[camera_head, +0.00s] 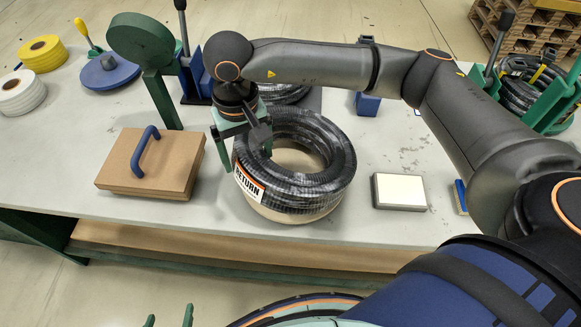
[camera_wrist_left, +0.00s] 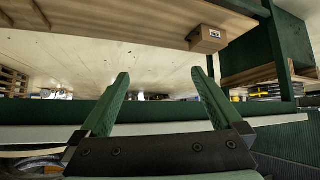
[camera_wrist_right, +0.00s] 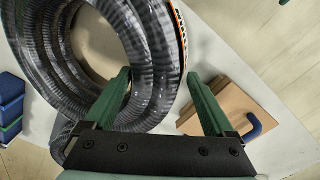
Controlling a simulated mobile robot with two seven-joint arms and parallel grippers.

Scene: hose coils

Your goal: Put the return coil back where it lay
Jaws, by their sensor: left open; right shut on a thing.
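The return coil (camera_head: 318,160) is a ring of black ribbed hose with a white and orange RETURN label (camera_head: 248,184) on its front left side. It is at the middle of the table, over a round tan base (camera_head: 290,216); I cannot tell if it touches that base. My right gripper (camera_head: 244,148) is shut on the coil's left side, fingers pointing down astride its wall. In the right wrist view the coil (camera_wrist_right: 150,50) passes between the fingers. My left gripper (camera_wrist_left: 160,88) is open and empty, low in front of the table; its fingertips show at the head view's bottom edge.
A cardboard box (camera_head: 170,172) with a blue handle stands left of the coil, a pale box (camera_head: 400,191) right. Another black coil (camera_head: 288,95) lies behind. A green stand (camera_head: 158,95) rises back left. A green rack (camera_head: 552,105) holds hose at right. The table front is clear.

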